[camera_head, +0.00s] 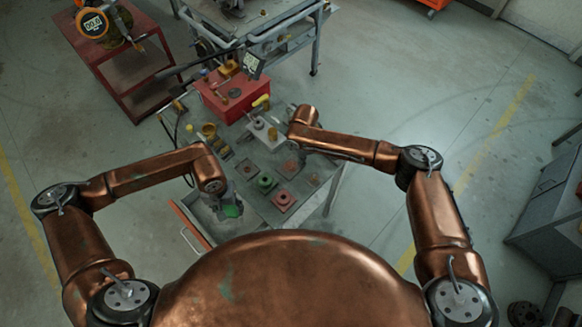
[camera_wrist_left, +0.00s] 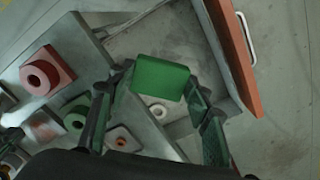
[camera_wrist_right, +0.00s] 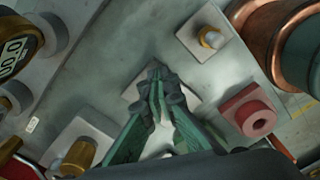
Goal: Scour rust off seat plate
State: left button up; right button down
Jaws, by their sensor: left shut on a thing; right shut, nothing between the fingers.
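My left gripper (camera_wrist_left: 157,90) is shut on a green block (camera_wrist_left: 160,77), which looks like a scouring pad. It holds the block over an open drawer at the near left of the bench; the block also shows in the head view (camera_head: 232,212). My right gripper (camera_wrist_right: 157,75) is shut and empty, pointing down over a pale square plate (camera_wrist_right: 188,100) that its fingers partly hide. Several square plates lie on the bench, with a red ring (camera_head: 284,200), a green ring (camera_head: 265,182) and a rust-coloured centre (camera_wrist_left: 125,142). I cannot tell which is the seat plate.
A red box (camera_head: 232,95) stands at the back of the bench. A dark red cart (camera_head: 110,60) stands behind left.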

pick_arm(q)
jog(key=shift+s+r, duration=0.1)
jog(key=shift+s, duration=0.15)
pick_arm(e)
jog(key=shift+s+r, duration=0.2)
pick_arm(q)
jog(key=shift+w, duration=0.15)
pick_arm(e)
jog(key=shift+w+f, duration=0.1)
pick_arm(q)
jog(key=shift+f+b, duration=0.35)
jog(key=shift+f, duration=0.1)
pick_arm(e)
jog(key=shift+f, duration=0.75)
pick_arm(q)
jog(key=shift+r, duration=0.1)
pick_arm(e)
jog(key=shift+r, duration=0.1)
